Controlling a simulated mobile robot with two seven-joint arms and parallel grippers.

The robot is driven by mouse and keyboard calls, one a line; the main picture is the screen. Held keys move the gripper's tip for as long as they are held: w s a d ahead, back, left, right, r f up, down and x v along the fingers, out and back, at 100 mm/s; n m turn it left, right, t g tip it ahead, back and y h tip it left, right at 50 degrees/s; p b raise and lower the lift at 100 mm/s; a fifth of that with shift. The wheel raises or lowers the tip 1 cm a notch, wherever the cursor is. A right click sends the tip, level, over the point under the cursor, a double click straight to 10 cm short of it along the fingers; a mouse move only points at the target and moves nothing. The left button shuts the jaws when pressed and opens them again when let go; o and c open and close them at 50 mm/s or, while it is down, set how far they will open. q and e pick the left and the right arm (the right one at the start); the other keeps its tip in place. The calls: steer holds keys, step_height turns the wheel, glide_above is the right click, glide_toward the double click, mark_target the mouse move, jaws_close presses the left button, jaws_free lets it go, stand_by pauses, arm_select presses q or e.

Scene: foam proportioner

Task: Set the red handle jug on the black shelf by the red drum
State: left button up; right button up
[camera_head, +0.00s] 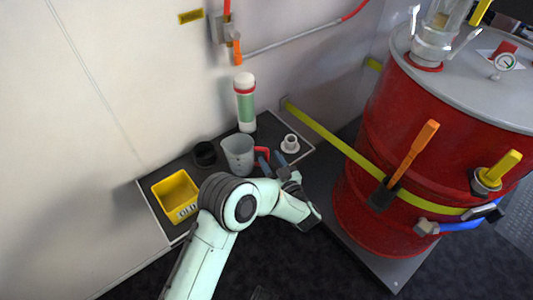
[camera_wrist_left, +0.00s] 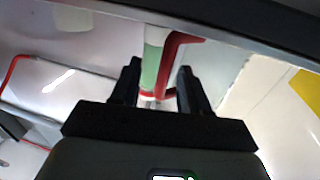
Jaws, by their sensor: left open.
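The grey-white jug (camera_head: 238,156) stands upright on the black shelf (camera_head: 218,176), its red handle (camera_head: 262,153) turned to the right. My left gripper (camera_head: 271,160) is open, its dark fingers at the handle, on the jug's right side. In the left wrist view the red handle (camera_wrist_left: 171,68) appears between and beyond the two spread fingertips (camera_wrist_left: 157,77). I cannot tell whether the fingers touch it. The red drum (camera_head: 365,190) stands to the right of the shelf. My right gripper is not in view.
A yellow bin (camera_head: 176,196) and a dark cup (camera_head: 204,154) stand left of the jug. A green-and-white cylinder (camera_head: 245,106) stands behind it. A white cup (camera_head: 291,142) on a saucer is close to my gripper's right. A yellow strap (camera_head: 330,136) runs to the drum.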

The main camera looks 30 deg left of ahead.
arm_select(q)
steer(key=p+v, duration=0.1)
steer(key=v, duration=0.7)
steer(key=shift+s+d, duration=0.15)
steer(key=shift+d, duration=0.1)
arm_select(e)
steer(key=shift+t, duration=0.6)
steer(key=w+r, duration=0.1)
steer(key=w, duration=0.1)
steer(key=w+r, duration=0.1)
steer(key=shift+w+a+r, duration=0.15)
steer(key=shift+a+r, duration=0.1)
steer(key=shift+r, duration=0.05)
